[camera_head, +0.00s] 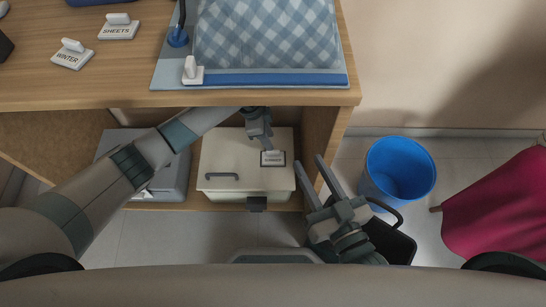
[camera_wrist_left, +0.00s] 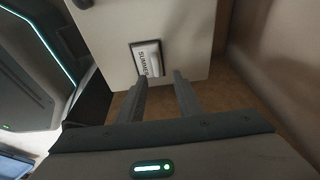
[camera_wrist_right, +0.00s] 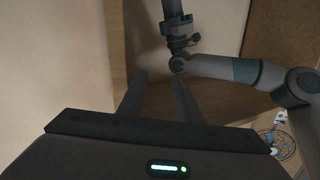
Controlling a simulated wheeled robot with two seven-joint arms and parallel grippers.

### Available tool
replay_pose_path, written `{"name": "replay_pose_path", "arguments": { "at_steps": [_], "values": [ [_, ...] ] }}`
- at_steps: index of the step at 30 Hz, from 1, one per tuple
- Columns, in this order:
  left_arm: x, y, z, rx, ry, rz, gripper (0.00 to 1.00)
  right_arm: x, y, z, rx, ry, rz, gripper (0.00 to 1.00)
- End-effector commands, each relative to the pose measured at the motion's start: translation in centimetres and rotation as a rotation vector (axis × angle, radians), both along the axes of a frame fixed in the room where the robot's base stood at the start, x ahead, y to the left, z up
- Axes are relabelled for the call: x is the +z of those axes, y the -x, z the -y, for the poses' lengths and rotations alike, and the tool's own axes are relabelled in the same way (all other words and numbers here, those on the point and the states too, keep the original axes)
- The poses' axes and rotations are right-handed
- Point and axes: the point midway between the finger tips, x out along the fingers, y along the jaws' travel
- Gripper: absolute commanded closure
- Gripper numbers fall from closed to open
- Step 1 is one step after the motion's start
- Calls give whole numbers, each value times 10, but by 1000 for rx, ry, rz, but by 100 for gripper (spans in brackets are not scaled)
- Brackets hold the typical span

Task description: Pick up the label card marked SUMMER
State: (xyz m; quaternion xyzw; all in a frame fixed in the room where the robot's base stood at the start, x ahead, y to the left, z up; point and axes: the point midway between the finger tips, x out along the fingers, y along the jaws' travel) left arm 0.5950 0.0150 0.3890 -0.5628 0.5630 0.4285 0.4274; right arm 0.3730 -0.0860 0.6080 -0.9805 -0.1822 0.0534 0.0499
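The SUMMER label card (camera_head: 272,158) lies on the lid of a cream box (camera_head: 222,163) on the shelf under the tabletop. My right gripper (camera_head: 308,161) is open and empty, in front of the right end of the desk. Its fingers (camera_wrist_right: 160,78) also show apart in the right wrist view.
A WINTER card (camera_head: 72,55) and a SHEETS card (camera_head: 118,27) stand on the tabletop (camera_head: 110,85), near checked blue cloth (camera_head: 265,35). A grey box (camera_head: 172,178) sits left of the cream box. A blue bin (camera_head: 398,168) stands on the floor at right.

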Motion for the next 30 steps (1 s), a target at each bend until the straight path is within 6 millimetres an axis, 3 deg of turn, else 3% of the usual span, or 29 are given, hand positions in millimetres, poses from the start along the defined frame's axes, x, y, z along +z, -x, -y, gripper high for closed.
{"name": "replay_pose_path", "arguments": {
  "at_steps": [18, 30],
  "values": [
    [-12, 2, 2, -1, 0, 0, 68, 9, 0, -2, -2, -16, 54, 69],
    [-50, 8, 9, -1, 0, 1, 68, 50, 8, -8, -4, -89, 273, 69]
  ]
}}
